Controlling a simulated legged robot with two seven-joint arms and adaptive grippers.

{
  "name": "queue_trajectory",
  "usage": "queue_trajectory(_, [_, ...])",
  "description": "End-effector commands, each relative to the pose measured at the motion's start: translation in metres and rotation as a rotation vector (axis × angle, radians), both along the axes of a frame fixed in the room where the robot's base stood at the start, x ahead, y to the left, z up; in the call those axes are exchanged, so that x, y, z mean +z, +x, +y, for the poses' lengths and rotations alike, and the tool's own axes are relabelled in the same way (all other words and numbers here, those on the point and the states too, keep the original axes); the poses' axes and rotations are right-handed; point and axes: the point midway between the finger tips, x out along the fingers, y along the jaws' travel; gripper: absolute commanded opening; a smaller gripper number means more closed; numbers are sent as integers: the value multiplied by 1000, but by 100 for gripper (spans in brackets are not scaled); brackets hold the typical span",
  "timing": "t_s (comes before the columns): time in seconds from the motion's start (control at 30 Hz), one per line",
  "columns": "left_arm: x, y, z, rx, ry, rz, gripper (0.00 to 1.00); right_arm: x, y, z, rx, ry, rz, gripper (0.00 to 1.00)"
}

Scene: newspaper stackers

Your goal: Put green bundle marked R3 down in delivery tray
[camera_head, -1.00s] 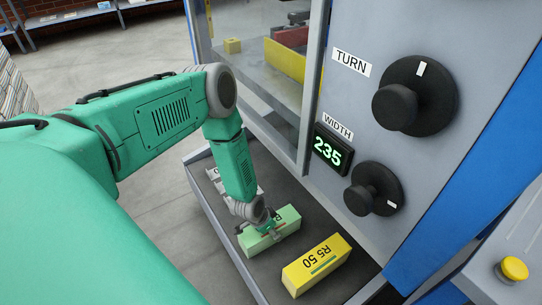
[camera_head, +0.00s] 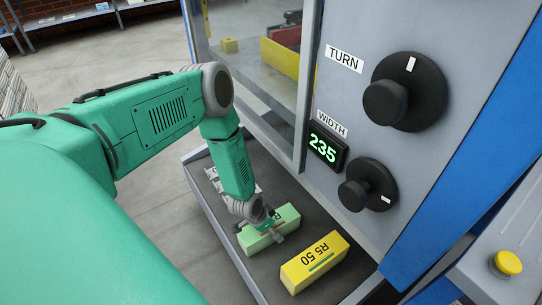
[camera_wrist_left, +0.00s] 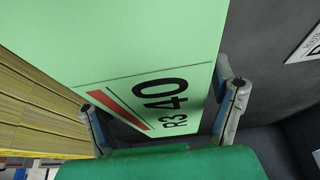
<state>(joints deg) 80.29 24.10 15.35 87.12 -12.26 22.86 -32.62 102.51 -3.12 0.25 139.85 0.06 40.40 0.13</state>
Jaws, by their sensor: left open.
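The green bundle (camera_head: 285,213), marked R3 40 in the left wrist view (camera_wrist_left: 140,60), lies in the dark delivery tray (camera_head: 262,275). My left gripper (camera_head: 262,229) is low over its top. In the left wrist view, the fingers of my left gripper (camera_wrist_left: 160,98) are spread apart, one on each side of the bundle. Whether they touch its sides I cannot tell. Part of the bundle is hidden under the gripper in the head view. My right gripper is not in view.
A yellow bundle marked R5 50 (camera_head: 315,263) lies in the tray beside the green one. A grey machine panel with a TURN knob (camera_head: 404,92) and a WIDTH display reading 235 (camera_head: 324,148) rises at the right. A white sheet (camera_head: 213,174) lies deeper in the tray.

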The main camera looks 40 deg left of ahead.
Motion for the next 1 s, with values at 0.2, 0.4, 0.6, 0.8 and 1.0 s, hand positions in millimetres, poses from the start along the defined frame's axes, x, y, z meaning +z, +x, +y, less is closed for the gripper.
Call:
queue_trajectory(0.2, [37,-12,4,1,-2,0,79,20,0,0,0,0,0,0])
queue_trajectory(0.4, [78,-27,8,1,0,-1,79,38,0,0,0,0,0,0])
queue_trajectory(0.6, [105,-39,12,0,0,0,79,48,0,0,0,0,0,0])
queue_trajectory(0.8, [112,-44,14,1,0,0,79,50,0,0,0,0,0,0])
queue_trajectory(1.0, [112,-44,14,1,0,0,79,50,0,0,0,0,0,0])
